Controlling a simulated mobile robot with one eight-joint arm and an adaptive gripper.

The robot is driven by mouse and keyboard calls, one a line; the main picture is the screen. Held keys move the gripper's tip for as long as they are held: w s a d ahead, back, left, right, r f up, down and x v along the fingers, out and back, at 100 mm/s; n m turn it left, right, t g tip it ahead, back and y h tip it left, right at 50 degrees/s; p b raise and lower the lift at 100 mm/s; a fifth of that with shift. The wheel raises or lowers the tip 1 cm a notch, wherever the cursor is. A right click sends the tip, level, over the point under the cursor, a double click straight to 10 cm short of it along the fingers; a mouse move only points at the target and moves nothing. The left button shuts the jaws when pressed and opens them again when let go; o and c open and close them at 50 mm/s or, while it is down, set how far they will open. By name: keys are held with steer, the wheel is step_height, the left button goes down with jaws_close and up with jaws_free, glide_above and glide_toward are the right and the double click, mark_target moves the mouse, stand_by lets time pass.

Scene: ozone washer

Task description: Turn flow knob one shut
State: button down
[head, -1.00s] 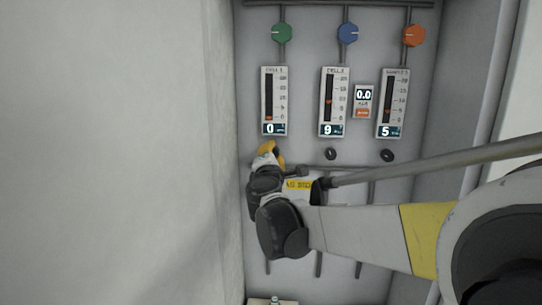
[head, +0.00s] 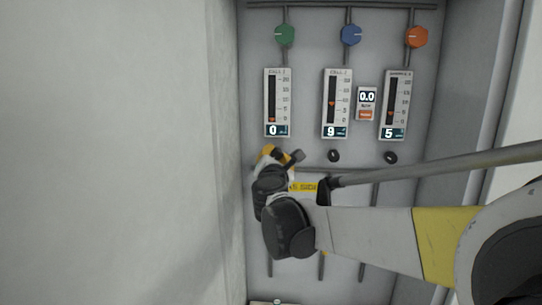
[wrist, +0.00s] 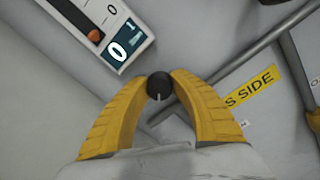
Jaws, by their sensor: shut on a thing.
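Flow knob one is a small black round knob with a pale pointer line, seen in the wrist view (wrist: 159,86). It sits below the left flow meter (head: 277,103), whose display reads 0 and whose orange marker is at the bottom of its scale. My gripper (wrist: 160,80) has its yellow fingers closed on both sides of the knob. In the head view my gripper (head: 268,154) is below the left meter, and my wrist hides the knob there.
Two more meters stand to the right, a middle one (head: 337,104) reading 9 and a right one (head: 396,105) reading 5. Their black knobs (head: 333,156) (head: 390,158) are below. Green (head: 285,36), blue (head: 351,35) and orange (head: 417,37) knobs are above. A pale wall (head: 110,150) is close on the left.

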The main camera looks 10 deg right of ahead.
stand_by(0.3)
steer(key=c, duration=1.1)
jaws_free()
steer(key=v, duration=1.2)
steer(key=shift+f, duration=0.1)
